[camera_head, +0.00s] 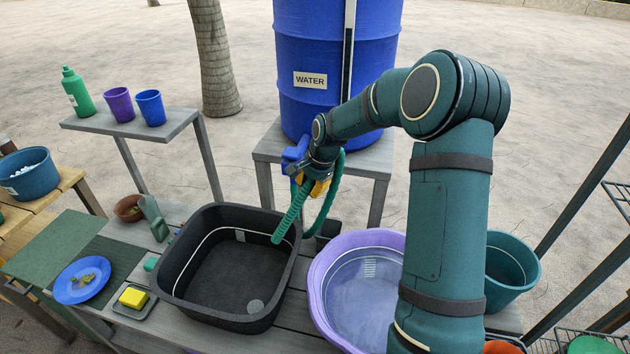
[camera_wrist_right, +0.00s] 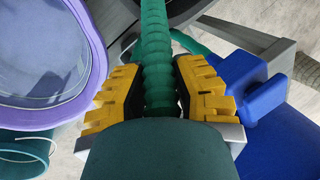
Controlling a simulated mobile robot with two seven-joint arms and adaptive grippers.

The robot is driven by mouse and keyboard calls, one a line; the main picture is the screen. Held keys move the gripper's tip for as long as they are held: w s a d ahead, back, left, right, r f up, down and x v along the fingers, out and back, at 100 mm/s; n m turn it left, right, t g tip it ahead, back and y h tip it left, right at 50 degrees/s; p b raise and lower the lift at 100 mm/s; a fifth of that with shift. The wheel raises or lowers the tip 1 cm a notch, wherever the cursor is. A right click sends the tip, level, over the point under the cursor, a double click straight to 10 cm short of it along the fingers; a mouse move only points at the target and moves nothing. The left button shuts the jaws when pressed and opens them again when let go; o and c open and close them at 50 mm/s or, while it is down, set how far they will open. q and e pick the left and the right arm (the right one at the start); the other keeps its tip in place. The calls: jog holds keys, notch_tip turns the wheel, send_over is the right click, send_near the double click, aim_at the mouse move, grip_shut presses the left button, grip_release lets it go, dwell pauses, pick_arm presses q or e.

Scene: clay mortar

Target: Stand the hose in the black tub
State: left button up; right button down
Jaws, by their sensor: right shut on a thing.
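The green ribbed hose (camera_head: 292,213) hangs from my right gripper (camera_head: 311,184) in the head view. Its free end points down and left, at the right rim of the black tub (camera_head: 225,285). I cannot tell whether the end is inside the rim. The rest of the hose loops down behind the tub's right side. In the right wrist view, the yellow-padded fingers of my right gripper (camera_wrist_right: 160,95) are shut on the hose (camera_wrist_right: 155,50), one on each side. The tub holds no other thing that I can see. My left gripper is not in view.
A purple basin (camera_head: 318,290) stands right of the tub, with a teal bucket (camera_head: 512,262) beyond it. The blue water barrel (camera_head: 330,60) with a blue tap is behind my gripper. A sponge (camera_head: 134,297) and a blue plate (camera_head: 82,280) lie to the left.

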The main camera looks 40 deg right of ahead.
aim_at(282, 229)
jog(key=w+a+f+b, duration=0.1)
jog(key=a+f+b, duration=0.1)
jog(key=f+b, duration=0.1)
jog(key=a+f+b, duration=0.2)
jog(key=f+b, duration=0.1)
jog(key=f, duration=0.2)
jog(key=w+a+f+b, duration=0.1)
jog(key=a+f+b, duration=0.1)
jog(key=f, duration=0.3)
jog(key=shift+w+a+b, duration=0.3)
jog(key=shift+a+b, duration=0.1)
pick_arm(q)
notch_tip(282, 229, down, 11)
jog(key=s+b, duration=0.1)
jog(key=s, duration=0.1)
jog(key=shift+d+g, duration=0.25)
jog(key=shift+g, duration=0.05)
pick_arm(e)
jog(key=shift+w+a+f, duration=0.2)
jog(key=shift+a+f, duration=0.35)
jog(key=shift+f, duration=0.3)
grip_release()
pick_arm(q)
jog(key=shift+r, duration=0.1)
